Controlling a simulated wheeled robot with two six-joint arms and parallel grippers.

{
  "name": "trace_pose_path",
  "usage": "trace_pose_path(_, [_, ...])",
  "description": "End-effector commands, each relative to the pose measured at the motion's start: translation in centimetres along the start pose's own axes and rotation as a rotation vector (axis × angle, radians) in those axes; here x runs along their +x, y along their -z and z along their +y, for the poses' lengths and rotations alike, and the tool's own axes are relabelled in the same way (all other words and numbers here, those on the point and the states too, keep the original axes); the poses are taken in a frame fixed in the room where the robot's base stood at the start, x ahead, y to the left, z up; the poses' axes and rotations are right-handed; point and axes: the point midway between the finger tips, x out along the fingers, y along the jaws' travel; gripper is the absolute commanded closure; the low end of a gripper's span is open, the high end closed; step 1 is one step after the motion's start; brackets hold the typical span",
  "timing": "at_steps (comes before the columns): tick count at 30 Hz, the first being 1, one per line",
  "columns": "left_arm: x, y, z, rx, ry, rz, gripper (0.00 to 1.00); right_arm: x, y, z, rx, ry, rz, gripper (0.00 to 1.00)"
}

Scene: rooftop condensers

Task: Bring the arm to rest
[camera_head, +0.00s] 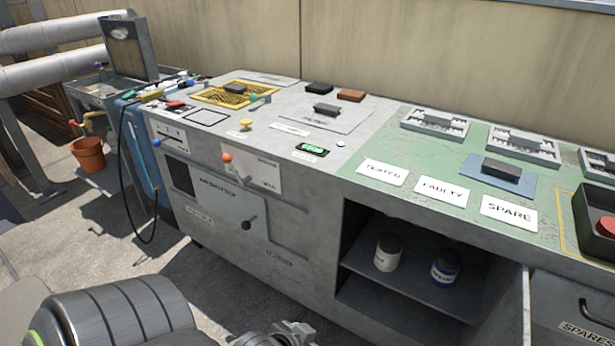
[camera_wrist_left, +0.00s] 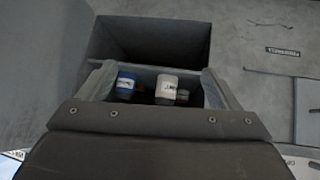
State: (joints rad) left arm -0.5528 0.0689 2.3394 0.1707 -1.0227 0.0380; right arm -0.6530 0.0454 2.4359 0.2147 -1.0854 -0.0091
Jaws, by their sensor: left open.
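My left gripper (camera_wrist_left: 158,85) shows in the left wrist view with its two grey fingers spread apart. The gap between them is empty. Beyond it, a jar with blue on it (camera_wrist_left: 126,86) and a whitish jar (camera_wrist_left: 166,87) show between the fingers, apart from them. In the head view, dark ribbed arm parts of mine fill the bottom left, and a small metal part of mine shows at the bottom middle. The left fingertips cannot be made out there. My right gripper is in neither view.
The grey bench (camera_head: 262,212) runs across the head view. Its open cubby holds a white jar (camera_head: 388,252) and a blue-banded jar (camera_head: 445,267). A black cable (camera_head: 122,180) hangs at its left end. An orange bucket (camera_head: 88,154) is far left. Floor before the bench looks clear.

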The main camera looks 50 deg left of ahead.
Motion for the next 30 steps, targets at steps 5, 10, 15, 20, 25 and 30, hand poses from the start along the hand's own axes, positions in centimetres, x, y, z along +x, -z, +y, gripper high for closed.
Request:
trace_pose_path(5, [-3.1, -1.9, 0.7, -0.003, -0.021, -0.053, 0.15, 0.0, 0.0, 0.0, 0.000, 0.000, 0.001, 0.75])
trace_pose_path(10, [-3.6, -2.1, 0.8, -0.001, -0.025, -0.060, 0.15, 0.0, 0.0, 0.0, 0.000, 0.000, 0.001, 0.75])
trace_pose_path(15, [-3.5, -2.1, 0.8, -0.001, -0.025, -0.060, 0.15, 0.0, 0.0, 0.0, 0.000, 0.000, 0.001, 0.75])
trace_pose_path(20, [-3.5, -2.1, 0.8, -0.001, -0.025, -0.059, 0.15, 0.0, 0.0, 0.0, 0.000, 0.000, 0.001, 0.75])
trace_pose_path(25, [-3.4, -2.1, 0.7, -0.002, -0.023, -0.062, 0.15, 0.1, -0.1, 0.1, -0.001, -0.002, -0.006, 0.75])
trace_pose_path(30, [-2.5, -2.6, 0.2, -0.008, -0.009, -0.097, 0.15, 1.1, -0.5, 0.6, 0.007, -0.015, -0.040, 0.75])
